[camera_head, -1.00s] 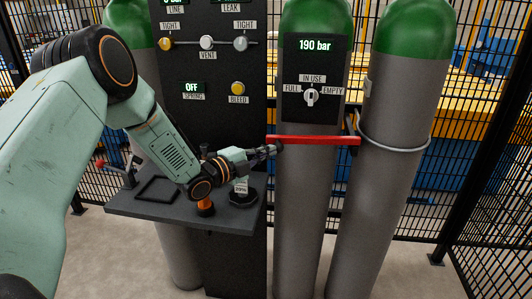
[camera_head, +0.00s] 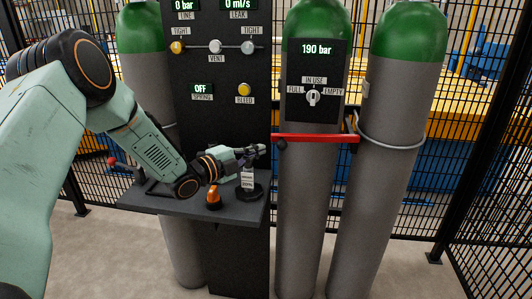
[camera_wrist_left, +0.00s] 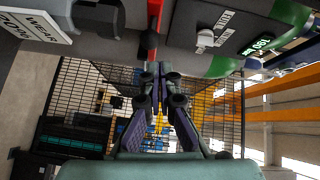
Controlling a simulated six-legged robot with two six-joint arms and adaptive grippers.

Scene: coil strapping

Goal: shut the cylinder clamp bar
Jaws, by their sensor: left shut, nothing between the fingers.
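The red clamp bar (camera_head: 315,138) runs almost level across the front of the middle green-topped grey cylinder (camera_head: 305,200). Its right end meets a bracket between two cylinders, and its left end, with a dark knob, is beside the dark panel's edge. My left gripper (camera_head: 260,150) is shut and empty, just left of the bar's left end and slightly below it. In the left wrist view the bar (camera_wrist_left: 154,25) lies beyond my closed fingertips (camera_wrist_left: 160,72). Whether the tips touch the bar is hard to tell. My right gripper is out of view.
A dark panel (camera_head: 222,115) with gauges and knobs stands left of the cylinder. Below it a shelf (camera_head: 235,212) carries an orange-topped item (camera_head: 214,198) and a dark round base under my gripper. Another cylinder (camera_head: 395,150) stands right; mesh fencing encloses the area.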

